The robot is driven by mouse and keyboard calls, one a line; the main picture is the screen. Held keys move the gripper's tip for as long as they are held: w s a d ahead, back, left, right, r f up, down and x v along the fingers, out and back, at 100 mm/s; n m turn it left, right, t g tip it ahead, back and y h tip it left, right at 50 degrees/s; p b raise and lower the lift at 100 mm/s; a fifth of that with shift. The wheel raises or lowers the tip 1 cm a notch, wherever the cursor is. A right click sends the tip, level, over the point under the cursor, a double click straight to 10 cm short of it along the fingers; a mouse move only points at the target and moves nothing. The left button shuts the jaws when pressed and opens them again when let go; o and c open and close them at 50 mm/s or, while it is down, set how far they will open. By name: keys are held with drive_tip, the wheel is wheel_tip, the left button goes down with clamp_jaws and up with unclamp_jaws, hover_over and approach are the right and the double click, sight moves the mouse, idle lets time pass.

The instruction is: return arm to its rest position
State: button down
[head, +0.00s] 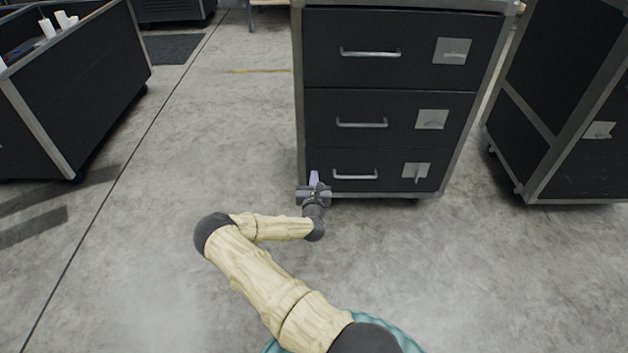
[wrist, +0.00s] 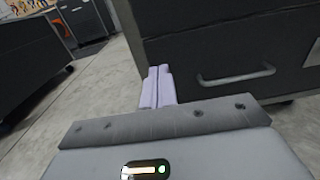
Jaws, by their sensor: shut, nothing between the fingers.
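My gripper (head: 314,178) is at the end of my bent arm, low in front of the left edge of a black three-drawer cabinet (head: 390,120). Its pale lilac fingers are together with nothing between them; they also show in the wrist view (wrist: 157,88). In the head view the fingers overlap the left edge of the bottom drawer (head: 395,178); I cannot tell whether they touch it. The bottom drawer's handle (head: 355,175) is just right of the fingers. All three drawers look shut.
A black open-topped bin (head: 80,100) with white items stands at the left. Another black cabinet (head: 560,100) stands at the right. The grey concrete floor (head: 130,250) is clear around my arm, with a wide gap between the bin and the drawer cabinet.

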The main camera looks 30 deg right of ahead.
drive_tip(key=v, duration=0.2)
drive_tip(key=shift+s+a, duration=0.1)
drive_tip(key=shift+a, duration=0.3)
